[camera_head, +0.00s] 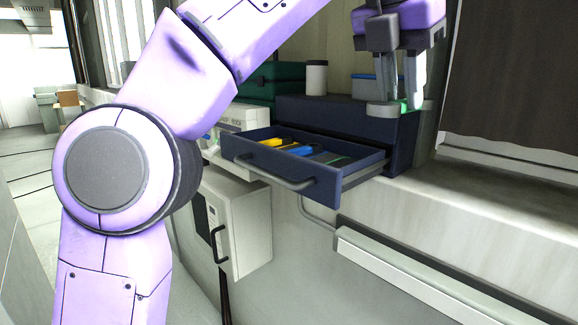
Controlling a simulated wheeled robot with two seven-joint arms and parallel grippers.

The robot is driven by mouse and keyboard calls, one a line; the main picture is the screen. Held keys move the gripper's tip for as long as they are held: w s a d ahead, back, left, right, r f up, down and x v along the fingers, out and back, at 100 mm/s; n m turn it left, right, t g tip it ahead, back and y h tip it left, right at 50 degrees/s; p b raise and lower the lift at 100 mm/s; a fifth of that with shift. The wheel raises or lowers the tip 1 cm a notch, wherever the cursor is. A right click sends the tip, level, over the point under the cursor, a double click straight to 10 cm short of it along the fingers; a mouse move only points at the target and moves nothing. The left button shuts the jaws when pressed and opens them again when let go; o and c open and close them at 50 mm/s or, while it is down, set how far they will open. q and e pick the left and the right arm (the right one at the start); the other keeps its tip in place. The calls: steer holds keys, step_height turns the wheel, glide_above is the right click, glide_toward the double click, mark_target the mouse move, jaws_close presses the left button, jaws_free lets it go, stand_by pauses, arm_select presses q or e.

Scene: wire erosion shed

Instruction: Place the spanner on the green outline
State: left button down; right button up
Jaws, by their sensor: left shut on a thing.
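My left gripper (396,106) is at the upper right, pointing down in front of the navy cabinet top. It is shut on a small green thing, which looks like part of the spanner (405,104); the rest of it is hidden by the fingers. The navy drawer (312,186) is pulled open below and to the left of the gripper. A thin green line, seemingly the green outline (338,161), shows on the drawer floor near its right side. My right gripper is not in view.
A yellow tool (270,142) and a blue tool (294,150) lie in the drawer. A pale ledge (480,215) runs to the right, mostly bare. A dark panel (515,75) hangs at the right.

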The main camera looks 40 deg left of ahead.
arm_select(q)
steer(key=w+a+f, duration=0.1)
steer(key=a, duration=0.1)
steer(key=a+f, duration=0.1)
steer(key=a, duration=0.2)
steer(key=w+a+f+b, duration=0.1)
steer(key=a, duration=0.1)
steer(key=shift+w+a+f, duration=0.25)
steer(key=shift+w, duration=0.05)
steer(key=a+f, duration=0.1)
steer(key=w+a+f+b, duration=0.1)
steer(key=a+f, duration=0.2)
steer(key=shift+w+a+f, duration=0.25)
steer(key=shift+a+f, duration=0.1)
steer(key=shift+w+a+f+b, duration=0.2)
steer(key=shift+a+f+b, duration=0.15)
steer(key=shift+f, duration=0.2)
steer(key=f, duration=0.2)
steer(key=f+b, duration=0.1)
steer(key=shift+a+f, duration=0.2)
steer(key=shift+f, duration=0.15)
steer(key=shift+a, duration=0.1)
steer(key=c, duration=1.1)
jaws_free()
steer(key=shift+o, duration=1.1)
steer(key=shift+w, duration=0.15)
steer(key=shift+r, duration=0.1)
